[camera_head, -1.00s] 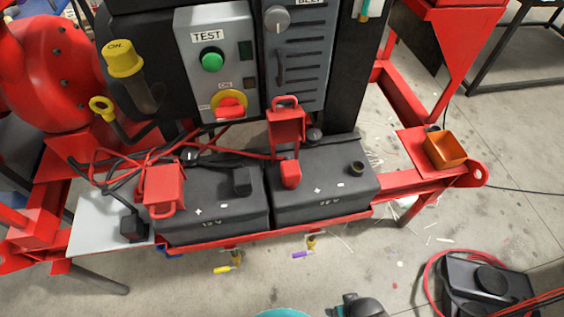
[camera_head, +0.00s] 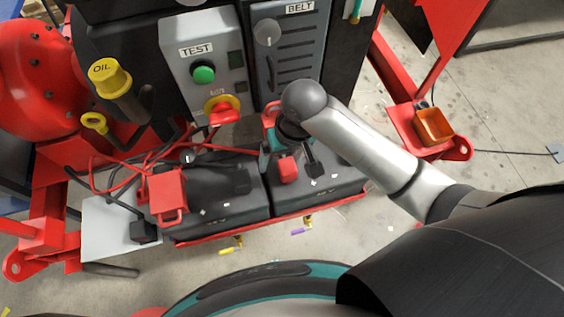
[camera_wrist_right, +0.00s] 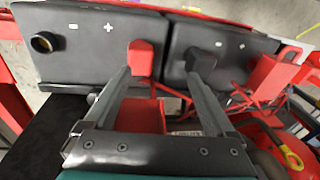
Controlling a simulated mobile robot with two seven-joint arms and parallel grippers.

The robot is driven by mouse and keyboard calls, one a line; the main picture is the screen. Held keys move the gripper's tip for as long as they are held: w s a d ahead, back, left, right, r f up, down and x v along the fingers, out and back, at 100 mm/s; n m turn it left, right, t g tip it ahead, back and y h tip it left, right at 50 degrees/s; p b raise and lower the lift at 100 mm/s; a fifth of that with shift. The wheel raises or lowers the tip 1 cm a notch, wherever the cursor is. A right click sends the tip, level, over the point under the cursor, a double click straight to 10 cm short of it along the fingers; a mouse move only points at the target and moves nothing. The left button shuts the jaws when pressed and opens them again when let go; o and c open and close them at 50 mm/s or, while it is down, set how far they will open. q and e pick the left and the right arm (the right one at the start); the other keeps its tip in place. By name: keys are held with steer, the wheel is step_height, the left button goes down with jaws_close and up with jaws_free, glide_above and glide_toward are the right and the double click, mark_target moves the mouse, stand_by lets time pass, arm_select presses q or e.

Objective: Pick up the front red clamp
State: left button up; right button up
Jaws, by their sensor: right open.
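Two red clamps show in the head view. One (camera_head: 167,193) sits at the front left of the left battery (camera_head: 225,208). The other (camera_head: 270,117) stands behind the red terminal cap (camera_head: 287,168) of the right battery (camera_head: 325,188), largely hidden by my right wrist. My right gripper (camera_head: 290,160) is open over the batteries near that cap. In the right wrist view its fingers (camera_wrist_right: 160,73) are spread, with a red clamp part (camera_wrist_right: 141,114) visible between them; contact cannot be told. The left-battery clamp (camera_wrist_right: 285,66) shows at the right there. My left gripper is not in view.
A control panel (camera_head: 204,52) with a green button and red-yellow switch stands behind the batteries. Red and black cables (camera_head: 120,165) cross at the left.

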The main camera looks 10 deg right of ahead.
mark_target(287, 171)
step_height(287, 171, up, 4)
steer(key=w+d+g+h, duration=0.1)
steer(key=w+d+h, duration=0.1)
steer(key=shift+m, duration=0.3)
step_height(287, 171, down, 16)
steer(key=b, duration=0.3)
steer(key=shift+w+r+b, duration=0.1)
steer(key=shift+r+b, duration=0.15)
steer(key=shift+b, duration=0.15)
jaws_close()
